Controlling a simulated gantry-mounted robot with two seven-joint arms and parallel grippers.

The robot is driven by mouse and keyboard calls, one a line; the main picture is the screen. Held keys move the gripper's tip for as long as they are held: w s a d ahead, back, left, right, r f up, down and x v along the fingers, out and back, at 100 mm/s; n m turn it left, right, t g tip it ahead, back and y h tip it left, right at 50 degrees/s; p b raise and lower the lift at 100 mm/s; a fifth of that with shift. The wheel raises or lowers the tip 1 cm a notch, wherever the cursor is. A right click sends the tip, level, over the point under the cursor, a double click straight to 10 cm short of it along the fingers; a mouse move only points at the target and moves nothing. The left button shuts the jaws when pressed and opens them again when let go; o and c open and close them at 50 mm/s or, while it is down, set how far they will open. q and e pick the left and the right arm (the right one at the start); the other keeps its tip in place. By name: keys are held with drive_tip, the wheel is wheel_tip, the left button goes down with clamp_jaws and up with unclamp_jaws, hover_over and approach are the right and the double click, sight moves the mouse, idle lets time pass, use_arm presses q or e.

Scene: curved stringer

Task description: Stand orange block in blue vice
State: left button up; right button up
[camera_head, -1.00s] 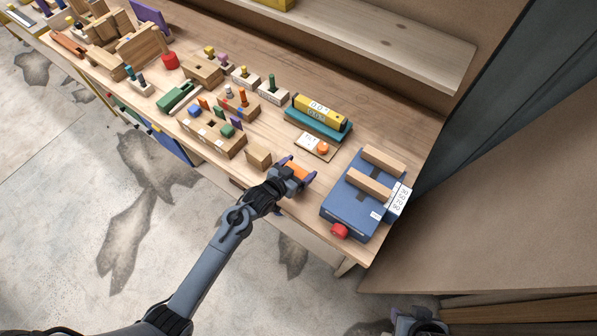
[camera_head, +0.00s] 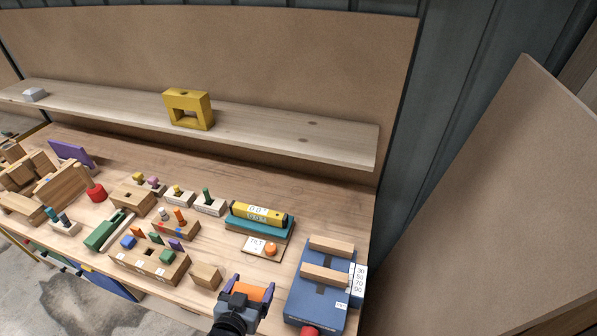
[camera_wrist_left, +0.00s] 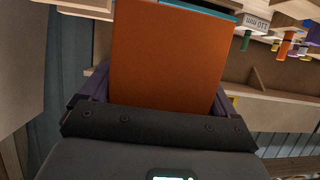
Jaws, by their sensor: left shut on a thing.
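My left gripper (camera_head: 247,292) is at the bottom middle of the head view, between a small wooden block and the blue vice. It is shut on the orange block (camera_head: 250,291), whose broad orange face (camera_wrist_left: 168,58) fills much of the left wrist view. The blue vice (camera_head: 316,299) stands at the right end of the bench, to the right of my gripper. It has two wooden jaws (camera_head: 331,246) with a gap between them, a red knob (camera_head: 309,331) in front and a numbered white scale (camera_head: 358,279) at its right. My right gripper is not in view.
A small wooden block (camera_head: 206,276) is left of my gripper. A slotted wooden tray (camera_head: 150,265) with colored pieces lies farther left. A white card with an orange button (camera_head: 262,248) and a yellow level on a teal base (camera_head: 260,224) stand behind. A shelf (camera_head: 270,128) runs along the back.

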use_arm(q)
drive_tip(key=s+a+r+n+y+p, duration=0.1)
drive_tip(key=a+r+p, duration=0.3)
drive_tip(key=r+p, duration=0.4)
drive_tip(key=s+a+r+n+y+p, duration=0.1)
drive_tip(key=s+a+r+p, duration=0.2)
drive_tip(key=r+p, duration=0.5)
drive_tip(key=a+p, duration=0.1)
drive_tip(key=p, duration=0.2)
drive_tip(key=shift+s+y, duration=0.3)
